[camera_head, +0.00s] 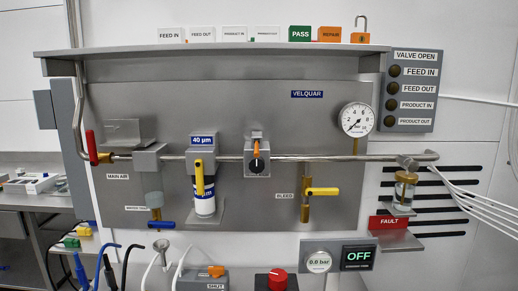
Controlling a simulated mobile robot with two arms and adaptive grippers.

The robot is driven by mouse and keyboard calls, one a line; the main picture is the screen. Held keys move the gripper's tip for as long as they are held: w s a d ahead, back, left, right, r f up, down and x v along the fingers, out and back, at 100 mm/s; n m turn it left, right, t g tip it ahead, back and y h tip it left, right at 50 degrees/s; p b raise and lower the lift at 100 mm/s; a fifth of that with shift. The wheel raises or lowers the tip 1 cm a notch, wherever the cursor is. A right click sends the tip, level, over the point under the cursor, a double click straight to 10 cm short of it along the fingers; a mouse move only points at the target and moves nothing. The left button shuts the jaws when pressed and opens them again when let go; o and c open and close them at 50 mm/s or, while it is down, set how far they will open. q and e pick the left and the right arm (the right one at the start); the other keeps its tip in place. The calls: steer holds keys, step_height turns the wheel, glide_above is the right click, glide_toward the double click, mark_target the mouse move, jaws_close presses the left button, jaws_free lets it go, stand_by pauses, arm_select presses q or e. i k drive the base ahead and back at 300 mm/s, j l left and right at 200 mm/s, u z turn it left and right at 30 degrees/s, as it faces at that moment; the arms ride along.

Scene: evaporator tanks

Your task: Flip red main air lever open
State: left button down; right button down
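The red main air lever (91,145) is at the left end of the horizontal steel pipe, above the MAIN AIR label (118,176). It stands nearly upright, crosswise to the pipe, beside a brass valve body (104,158). Neither of my grippers is in view. The pressure gauge (358,119) on the right of the panel has its needle at the low side of the dial. A lower display (318,262) reads 0.0 bar, and the screen (358,257) beside it reads OFF.
A grey bracket (124,132) sticks out right of the lever. A yellow lever (199,178), an orange-marked regulator (257,155), a yellow bleed lever (323,192) and a blue lever (161,225) share the panel. Hoses rise at the lower left. A shelf (210,49) overhangs the top.

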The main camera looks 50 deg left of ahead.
mark_target(90, 134)
steer(key=u, duration=2.6)
